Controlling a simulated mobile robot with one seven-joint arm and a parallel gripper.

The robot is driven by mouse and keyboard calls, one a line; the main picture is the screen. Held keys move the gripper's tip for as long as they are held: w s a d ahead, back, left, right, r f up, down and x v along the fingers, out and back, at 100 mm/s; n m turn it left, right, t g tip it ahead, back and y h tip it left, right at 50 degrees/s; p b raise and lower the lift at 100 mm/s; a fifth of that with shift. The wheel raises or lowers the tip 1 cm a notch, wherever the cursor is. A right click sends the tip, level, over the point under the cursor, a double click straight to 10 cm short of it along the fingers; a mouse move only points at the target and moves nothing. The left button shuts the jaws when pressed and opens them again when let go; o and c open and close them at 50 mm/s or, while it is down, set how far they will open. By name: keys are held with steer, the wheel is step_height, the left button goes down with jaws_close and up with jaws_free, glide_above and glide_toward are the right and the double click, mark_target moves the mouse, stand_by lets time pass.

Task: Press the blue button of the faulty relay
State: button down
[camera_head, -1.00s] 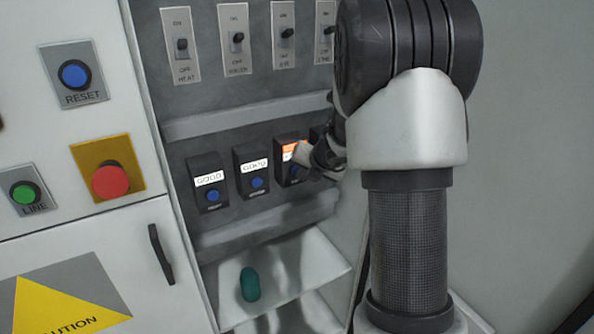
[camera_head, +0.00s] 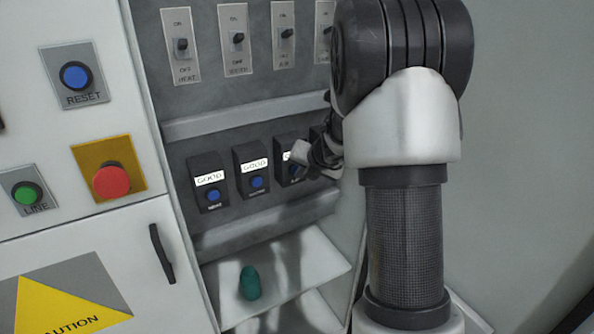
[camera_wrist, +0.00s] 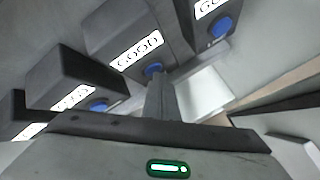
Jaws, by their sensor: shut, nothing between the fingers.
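A row of dark relay boxes with blue buttons runs along the cabinet. The first relay (camera_head: 211,182) and second relay (camera_head: 252,170) have white labels reading GOOD. The third relay (camera_head: 283,155) is partly hidden by my gripper (camera_head: 301,162); the visible part of its label is white. In the wrist view all visible labels are white, and the middle one reads GOOD. My gripper (camera_wrist: 156,82) is shut and empty, its tip right at the middle relay's blue button (camera_wrist: 153,69). Whether it touches is hard to tell.
Toggle switches (camera_head: 182,46) line the panel above. A sloping shelf (camera_head: 312,262) below holds a teal object (camera_head: 250,283). At left are a blue RESET button (camera_head: 75,75), a red button (camera_head: 110,180) and a green LINE button (camera_head: 26,193).

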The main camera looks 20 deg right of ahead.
stand_by(0.4)
steer(key=shift+s+d+b, duration=0.15)
steer(key=shift+s+b, duration=0.15)
steer(key=shift+s, duration=0.45)
steer(key=shift+s+d+b, duration=0.25)
steer(key=shift+s+b, duration=0.15)
steer(key=shift+s, duration=0.85)
steer(key=shift+s+d+b, duration=0.2)
steer(key=shift+s+b, duration=0.15)
steer(key=shift+s, duration=0.9)
steer(key=s+a+r+n+g+y, duration=0.1)
steer(key=s+a+r+n+y, duration=0.1)
steer(key=s+a+r+n, duration=0.75)
steer(key=s+a+r+n+g+y, duration=0.1)
steer(key=s+a+r+n, duration=0.35)
steer(key=n, duration=0.95)
steer(key=s+d+f+n+g+h+p, duration=0.1)
steer(key=s+n+h, duration=0.2)
steer(key=s+n, duration=1.3)
steer(key=n, duration=0.3)
steer(key=shift+d+f+h, duration=0.2)
steer(key=shift+d+h, duration=0.15)
steer(key=shift+h, duration=0.05)
